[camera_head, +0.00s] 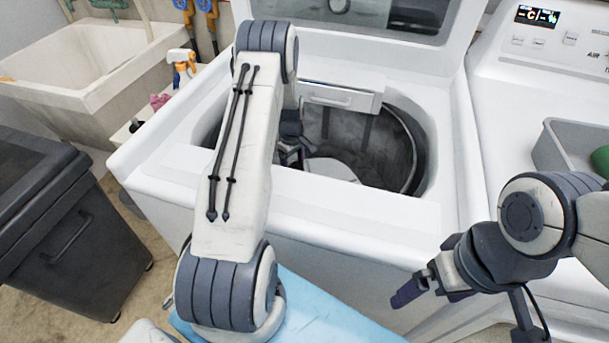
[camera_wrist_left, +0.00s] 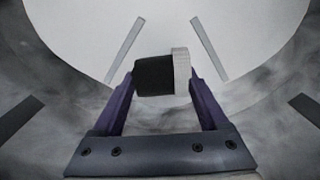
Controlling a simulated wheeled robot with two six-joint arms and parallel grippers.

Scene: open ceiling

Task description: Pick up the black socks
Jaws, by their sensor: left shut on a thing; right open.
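The black socks (camera_wrist_left: 153,76) show in the left wrist view as a small dark bundle with a pale grey band at its right end. My left gripper (camera_wrist_left: 164,88) is shut on them, with one purple finger at each side. In the head view my left arm reaches over the washer's front rim into the open drum (camera_head: 375,150), where its gripper is mostly hidden by the arm and the socks cannot be made out. My right gripper (camera_head: 412,287) is open and empty, in front of the washer at the lower right.
The white washer (camera_head: 400,220) has its lid raised and a raised rim around the drum. A dark lidded bin (camera_head: 70,235) and a sink (camera_head: 85,70) stand at left. A grey tray (camera_head: 552,150) with a green thing (camera_head: 602,160) sits on the machine at right.

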